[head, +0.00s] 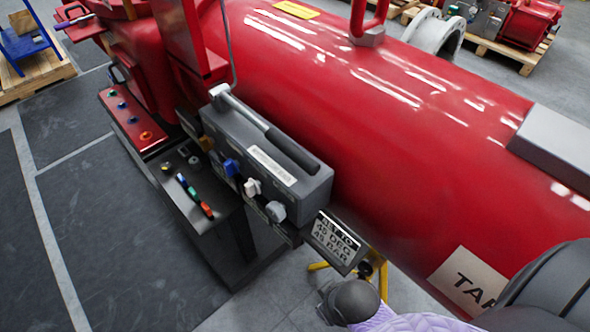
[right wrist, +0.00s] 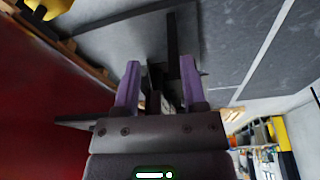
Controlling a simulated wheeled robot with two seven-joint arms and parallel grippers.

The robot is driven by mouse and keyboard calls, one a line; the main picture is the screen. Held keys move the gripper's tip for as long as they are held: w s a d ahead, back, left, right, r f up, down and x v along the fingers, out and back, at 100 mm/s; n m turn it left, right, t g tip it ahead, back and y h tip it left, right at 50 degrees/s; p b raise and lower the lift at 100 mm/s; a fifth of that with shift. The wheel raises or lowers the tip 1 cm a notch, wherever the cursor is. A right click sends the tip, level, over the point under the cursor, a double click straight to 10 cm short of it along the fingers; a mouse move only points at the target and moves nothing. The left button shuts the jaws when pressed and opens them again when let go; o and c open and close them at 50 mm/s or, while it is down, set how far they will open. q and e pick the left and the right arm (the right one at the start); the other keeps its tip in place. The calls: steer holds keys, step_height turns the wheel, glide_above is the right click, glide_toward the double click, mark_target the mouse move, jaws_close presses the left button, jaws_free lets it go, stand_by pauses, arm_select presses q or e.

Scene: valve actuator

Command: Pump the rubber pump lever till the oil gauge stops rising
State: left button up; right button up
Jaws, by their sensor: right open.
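The pump lever (head: 262,128) lies along the top of a grey box (head: 255,165) beside the red tank in the head view. It has a bare metal rod at its far end and a dark rubber grip toward me. I cannot make out an oil gauge. My right gripper (right wrist: 158,85) shows in the right wrist view with two purple fingers apart and nothing between them. In the head view only part of my right arm shows at the bottom, near the sign and apart from the lever. My left gripper is not in view.
A sign (head: 335,241) reading "SET TO 45 DEG 45 BAR" hangs at the box's near end. Blue, white and grey knobs (head: 252,188) line its front. A dark control panel (head: 190,190) stands to the left. The red tank (head: 400,120) fills the right. Floor is open at left.

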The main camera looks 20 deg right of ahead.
step_height(320, 180, up, 10)
steer(key=w+t+p, duration=0.1)
steer(key=w+p, duration=0.1)
steer(key=p, duration=0.1)
steer(key=n+t+h, duration=0.7)
steer(key=n+t, duration=0.2)
steer(key=t, duration=0.2)
glide_toward(293, 159)
steer(key=w, duration=0.2)
steer(key=x, duration=0.8)
steer(key=shift+s+d+f+p, duration=0.1)
steer(key=shift+d+p, duration=0.2)
steer(key=shift+d, duration=0.05)
steer(key=shift+w+d+f+m, duration=0.1)
steer(key=shift+w+d+m, duration=0.2)
steer(key=shift+w, duration=0.15)
steer(key=c, duration=0.7)
jaws_close()
